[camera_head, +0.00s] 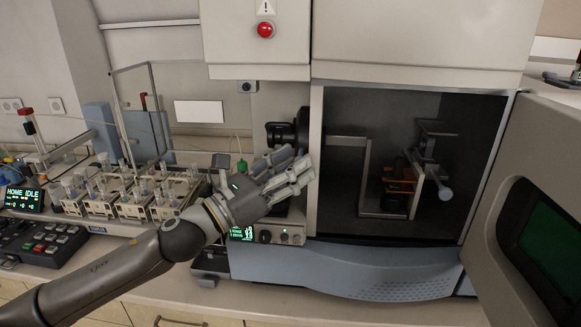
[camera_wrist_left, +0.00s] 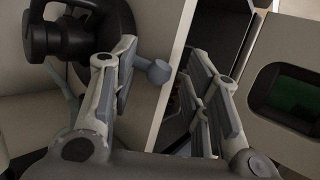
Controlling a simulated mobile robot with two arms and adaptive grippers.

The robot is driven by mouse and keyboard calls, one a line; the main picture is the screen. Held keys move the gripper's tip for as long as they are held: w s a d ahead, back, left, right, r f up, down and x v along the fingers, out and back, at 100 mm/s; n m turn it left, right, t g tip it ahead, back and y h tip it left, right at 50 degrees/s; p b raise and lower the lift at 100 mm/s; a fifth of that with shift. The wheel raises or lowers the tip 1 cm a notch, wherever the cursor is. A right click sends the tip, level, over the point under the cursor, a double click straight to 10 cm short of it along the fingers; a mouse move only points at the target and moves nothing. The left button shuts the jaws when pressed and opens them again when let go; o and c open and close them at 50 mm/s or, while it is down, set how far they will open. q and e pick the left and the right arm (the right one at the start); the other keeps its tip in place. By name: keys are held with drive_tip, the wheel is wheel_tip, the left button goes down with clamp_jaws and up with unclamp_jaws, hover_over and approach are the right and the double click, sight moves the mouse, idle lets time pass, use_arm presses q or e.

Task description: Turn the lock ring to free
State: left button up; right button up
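I cannot identify the lock ring for certain. A black round fitting (camera_head: 288,132) sits left of the chamber opening; it also shows in the left wrist view (camera_wrist_left: 92,28). A grey ball knob (camera_wrist_left: 156,70) shows in the left wrist view beside that fitting, close to the inner side of one finger. My left gripper (camera_head: 290,174) is in front of the instrument, just below the black fitting. In the left wrist view its fingers (camera_wrist_left: 160,82) are wide apart with nothing clasped. It hides part of the panel behind it. My right gripper is not in view.
The chamber (camera_head: 345,112) stands open, with an orange and black assembly (camera_head: 398,185) and a pale knob (camera_head: 445,193) inside. Its door (camera_head: 535,190) is swung out to the right. A rack of vials (camera_head: 125,215) stands left, near my left arm.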

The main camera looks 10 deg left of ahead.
use_arm(q)
drive_tip(key=v, duration=1.2)
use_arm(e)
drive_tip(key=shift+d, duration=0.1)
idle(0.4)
